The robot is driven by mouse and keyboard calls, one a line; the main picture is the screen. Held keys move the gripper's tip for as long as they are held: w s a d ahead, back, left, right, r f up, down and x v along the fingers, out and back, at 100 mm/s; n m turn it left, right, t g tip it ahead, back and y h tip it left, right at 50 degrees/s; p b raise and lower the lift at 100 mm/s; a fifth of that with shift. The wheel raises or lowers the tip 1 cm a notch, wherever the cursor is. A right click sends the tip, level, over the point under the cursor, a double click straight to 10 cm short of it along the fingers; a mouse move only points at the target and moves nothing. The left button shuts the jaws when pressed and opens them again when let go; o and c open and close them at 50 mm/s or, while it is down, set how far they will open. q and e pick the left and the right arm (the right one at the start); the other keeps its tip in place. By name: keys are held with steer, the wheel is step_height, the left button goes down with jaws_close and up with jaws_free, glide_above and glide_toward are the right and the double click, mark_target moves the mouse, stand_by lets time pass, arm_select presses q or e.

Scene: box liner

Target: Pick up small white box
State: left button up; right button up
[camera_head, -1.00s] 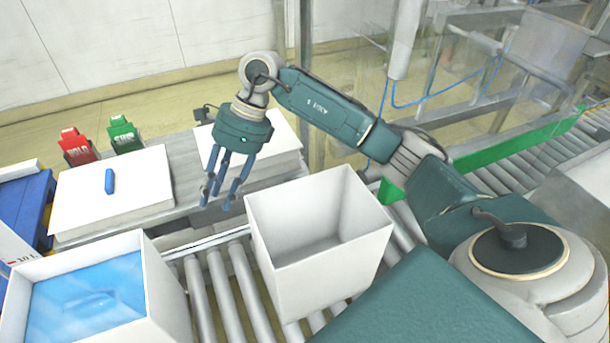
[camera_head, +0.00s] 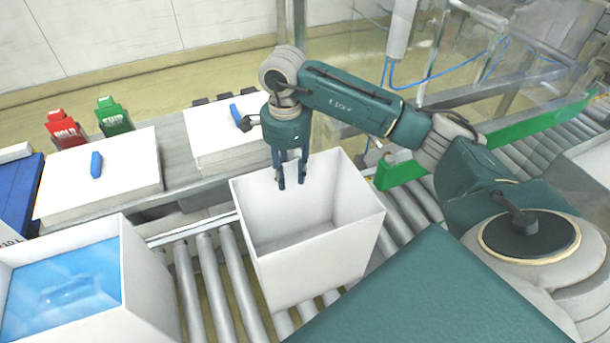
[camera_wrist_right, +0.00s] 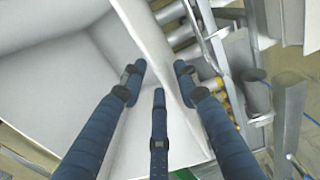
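An open, empty white box (camera_head: 318,268) stands on the roller conveyor in the middle of the head view. My right gripper (camera_head: 291,183) points down at the box's far wall, its fingers overlapping that wall in the picture. In the right wrist view the blue fingers of my right gripper (camera_wrist_right: 160,78) are spread apart, with the rim of the white box (camera_wrist_right: 152,38) running between them. Whether any finger touches the wall I cannot tell. My left gripper is out of view.
A white box with a blue liner (camera_head: 145,290) stands on the conveyor at left. Behind are two white stacks (camera_head: 130,180) (camera_head: 205,135), each with a blue handle-like piece on top, and red (camera_head: 66,128) and green (camera_head: 113,116) holders. Rollers lie bare between the boxes.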

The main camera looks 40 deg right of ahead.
steer(key=f, duration=0.2)
steer(key=f+p, duration=0.2)
steer(key=f, duration=0.1)
steer(key=shift+w+d+f, duration=0.1)
steer(key=shift+w+f, duration=0.25)
steer(key=shift+c, duration=0.5)
jaws_close()
